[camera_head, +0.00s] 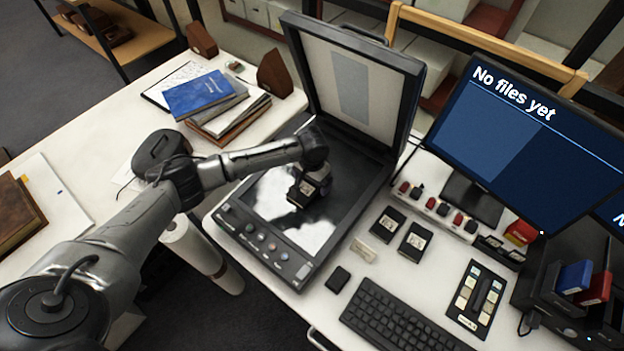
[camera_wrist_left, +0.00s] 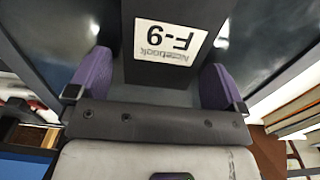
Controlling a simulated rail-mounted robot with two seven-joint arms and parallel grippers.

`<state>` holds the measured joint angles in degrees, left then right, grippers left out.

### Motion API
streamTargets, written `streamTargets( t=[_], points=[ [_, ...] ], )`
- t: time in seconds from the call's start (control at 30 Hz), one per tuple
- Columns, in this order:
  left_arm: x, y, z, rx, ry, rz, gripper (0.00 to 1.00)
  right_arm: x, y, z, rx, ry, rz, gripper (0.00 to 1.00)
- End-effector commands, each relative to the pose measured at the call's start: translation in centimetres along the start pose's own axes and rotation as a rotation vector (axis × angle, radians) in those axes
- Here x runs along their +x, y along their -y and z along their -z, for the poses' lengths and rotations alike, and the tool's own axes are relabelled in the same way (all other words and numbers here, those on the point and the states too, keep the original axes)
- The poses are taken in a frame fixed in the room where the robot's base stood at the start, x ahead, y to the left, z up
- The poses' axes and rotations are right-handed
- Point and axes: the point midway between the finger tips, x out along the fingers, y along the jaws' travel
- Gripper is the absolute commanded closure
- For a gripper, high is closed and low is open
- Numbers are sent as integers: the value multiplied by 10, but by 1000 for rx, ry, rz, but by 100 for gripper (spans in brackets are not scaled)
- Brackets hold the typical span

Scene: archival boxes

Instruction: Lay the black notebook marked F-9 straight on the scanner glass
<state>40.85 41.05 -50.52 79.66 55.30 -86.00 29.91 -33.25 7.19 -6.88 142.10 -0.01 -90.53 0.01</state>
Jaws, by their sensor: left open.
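The black notebook marked F-9 (camera_head: 303,193) is at the middle of the scanner glass (camera_head: 275,203) in the head view, under my left gripper (camera_head: 314,174). Its white label (camera_wrist_left: 170,40) shows in the left wrist view, upside down. My left gripper also shows there, its two purple fingers (camera_wrist_left: 158,82) open on either side of the notebook. The notebook looks roughly in line with the fingers. I cannot tell whether it lies flat on the glass. The hand hides part of it. My right gripper is not in view.
The scanner lid (camera_head: 357,90) stands open behind the glass. Two small black labelled items (camera_head: 414,241) lie right of the scanner, near a keyboard (camera_head: 400,320) and monitor (camera_head: 530,140). Stacked books (camera_head: 205,100) lie on the left table.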

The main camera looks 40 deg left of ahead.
Motion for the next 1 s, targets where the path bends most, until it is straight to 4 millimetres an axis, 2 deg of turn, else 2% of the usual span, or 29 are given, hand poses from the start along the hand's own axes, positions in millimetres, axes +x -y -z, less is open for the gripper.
streamTargets(
  t=[0.17, 0.4, 0.6, 0.8, 1.0],
  points=[
    [-24, 0, 1, 0, -3, 0, 3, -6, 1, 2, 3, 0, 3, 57],
    [-70, 0, 1, 1, -2, -1, 3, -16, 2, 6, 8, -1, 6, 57],
    [-100, 0, 1, 0, -2, 0, 3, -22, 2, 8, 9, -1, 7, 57],
    [-117, 0, 0, -1, -1, -1, 3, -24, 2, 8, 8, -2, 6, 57],
    [-122, 0, 0, -1, 0, -1, 3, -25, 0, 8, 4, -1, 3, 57]
  ],
)
